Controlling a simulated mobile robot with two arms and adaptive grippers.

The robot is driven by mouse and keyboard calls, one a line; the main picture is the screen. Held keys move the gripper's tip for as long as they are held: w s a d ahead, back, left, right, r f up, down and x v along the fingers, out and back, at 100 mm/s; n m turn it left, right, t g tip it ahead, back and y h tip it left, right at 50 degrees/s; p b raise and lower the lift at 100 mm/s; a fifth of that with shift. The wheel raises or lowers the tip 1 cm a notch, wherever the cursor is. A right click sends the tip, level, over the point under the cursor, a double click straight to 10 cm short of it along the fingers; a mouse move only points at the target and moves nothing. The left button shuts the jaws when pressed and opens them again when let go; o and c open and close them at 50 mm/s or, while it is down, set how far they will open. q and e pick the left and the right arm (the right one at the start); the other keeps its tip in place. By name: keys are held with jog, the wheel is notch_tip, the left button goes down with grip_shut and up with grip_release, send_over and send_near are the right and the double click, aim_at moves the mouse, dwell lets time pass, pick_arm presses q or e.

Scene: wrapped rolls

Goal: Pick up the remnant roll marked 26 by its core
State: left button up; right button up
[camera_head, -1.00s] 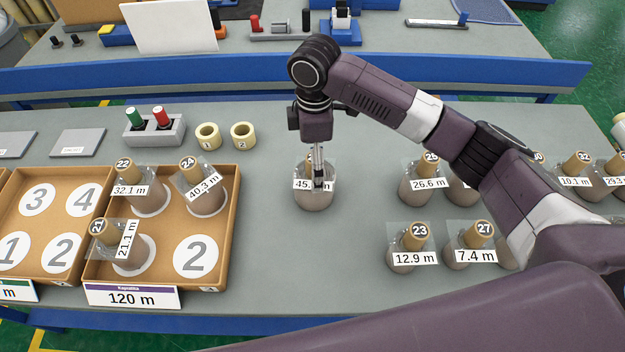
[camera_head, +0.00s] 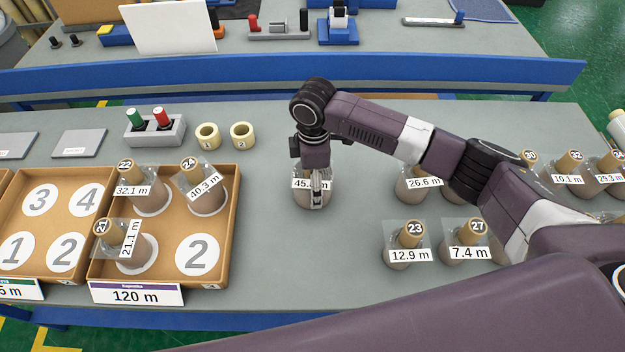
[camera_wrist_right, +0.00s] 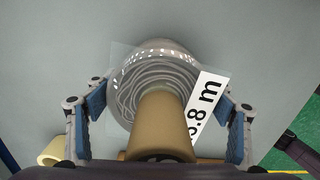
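A wrapped roll (camera_head: 304,199) with a label starting "45." stands alone in the middle of the table, below my right gripper. In the right wrist view its tan core (camera_wrist_right: 164,122) rises from a wound grey body inside clear wrap (camera_wrist_right: 128,60), with the label (camera_wrist_right: 204,103) ending "5.8 m". The number on its core is hidden or unreadable. My right gripper (camera_wrist_right: 165,98) is open, with one blue-padded finger on each side of the core and visible gaps between. My left gripper is not in view.
A cardboard tray (camera_head: 233,235) marked 120 m holds rolls 22 (camera_head: 152,197), 24 (camera_head: 207,195) and 21 (camera_head: 132,252); spot 2 is empty. Several rolls, including 23 (camera_head: 405,258) and 27 (camera_head: 463,256), stand at right. Two tape rings (camera_head: 208,136) lie behind. Free table surrounds the 45. roll.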

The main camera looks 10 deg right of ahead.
jog(key=c, duration=0.9)
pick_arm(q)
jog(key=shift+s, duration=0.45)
pick_arm(e)
jog(key=shift+r, duration=0.1)
